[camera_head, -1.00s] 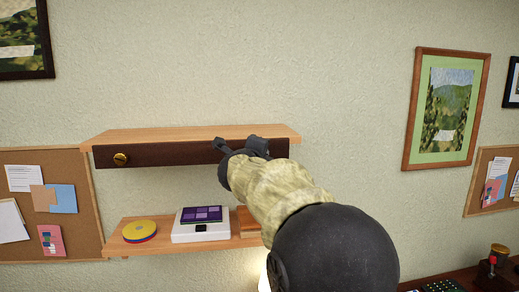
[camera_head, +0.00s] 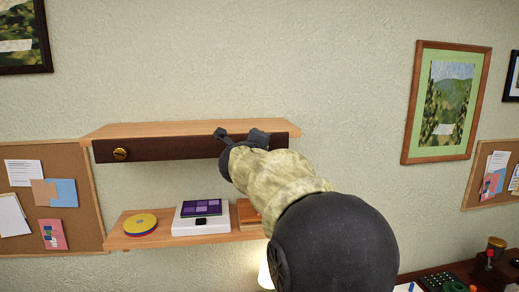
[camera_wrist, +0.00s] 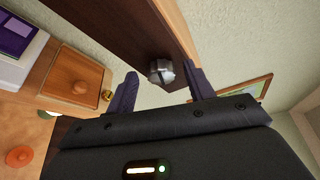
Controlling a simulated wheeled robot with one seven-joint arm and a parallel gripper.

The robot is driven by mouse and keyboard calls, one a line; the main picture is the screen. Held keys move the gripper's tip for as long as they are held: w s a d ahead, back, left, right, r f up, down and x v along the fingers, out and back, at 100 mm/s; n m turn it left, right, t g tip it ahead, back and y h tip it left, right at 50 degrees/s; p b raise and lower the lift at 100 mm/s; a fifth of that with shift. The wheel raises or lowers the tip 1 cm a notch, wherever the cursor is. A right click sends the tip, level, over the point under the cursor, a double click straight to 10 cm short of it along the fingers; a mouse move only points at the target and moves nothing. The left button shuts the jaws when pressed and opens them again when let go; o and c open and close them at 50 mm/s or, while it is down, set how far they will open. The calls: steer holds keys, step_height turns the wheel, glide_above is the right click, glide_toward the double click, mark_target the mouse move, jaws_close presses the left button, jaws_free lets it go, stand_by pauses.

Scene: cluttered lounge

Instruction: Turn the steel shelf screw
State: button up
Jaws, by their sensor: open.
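The steel screw (camera_wrist: 161,72) shows in the wrist view as a silver, faceted head with a dark slot. It sits on the dark brown front board of the upper shelf (camera_head: 160,149). My gripper (camera_wrist: 158,82) is open, with one dark finger to each side of the screw head. I cannot tell whether either finger touches it. In the head view my gripper (camera_head: 240,137) is at the right part of the board, and my arm hides the steel screw there. A brass screw (camera_head: 120,154) is at the board's left end.
The lower shelf (camera_head: 165,240) holds yellow and red discs (camera_head: 141,223), a white device (camera_head: 200,219) with a purple panel and a wooden box (camera_wrist: 76,82). Corkboards and framed pictures hang on the wall. A dark desk with several items is at lower right.

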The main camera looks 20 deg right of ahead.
steer(key=b+v, duration=0.4)
steer(key=v, duration=1.3)
steer(key=shift+a, duration=0.2)
steer(key=shift+s+f, duration=0.1)
steer(key=shift+f, duration=0.05)
